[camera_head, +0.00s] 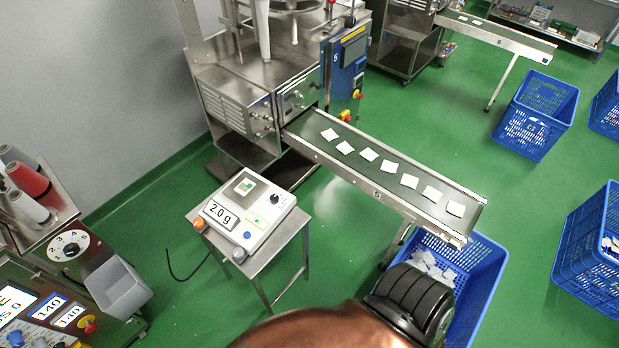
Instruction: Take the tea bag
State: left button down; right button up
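Several flat white square tea bags lie spaced out in a line on the conveyor belt (318,125). The one nearest the machine is a tea bag (329,135), and the one nearest the belt's end is another tea bag (456,209). More white bags (430,267) lie loose in the blue crate (487,287) under the belt's end. A small scale (262,222) reads 2.0 g, with a pale square with a green mark on its plate. Neither gripper's fingers show. A copper-coloured and black ribbed part of my own body covers the bottom middle and the crate's near left side.
The scale stands on a small steel table (272,256) left of the belt. A packing machine (260,85) stands at the belt's upper end. A control panel (55,312) and grey bin (118,287) are at left. Other blue crates (536,115) stand at right. Green floor between is clear.

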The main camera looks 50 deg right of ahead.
aim_at(246, 186)
jog(key=z, duration=0.95)
jog(key=k, duration=0.3)
jog(key=u, duration=1.3)
jog(key=i, duration=1.45)
jog(key=z, duration=0.4)
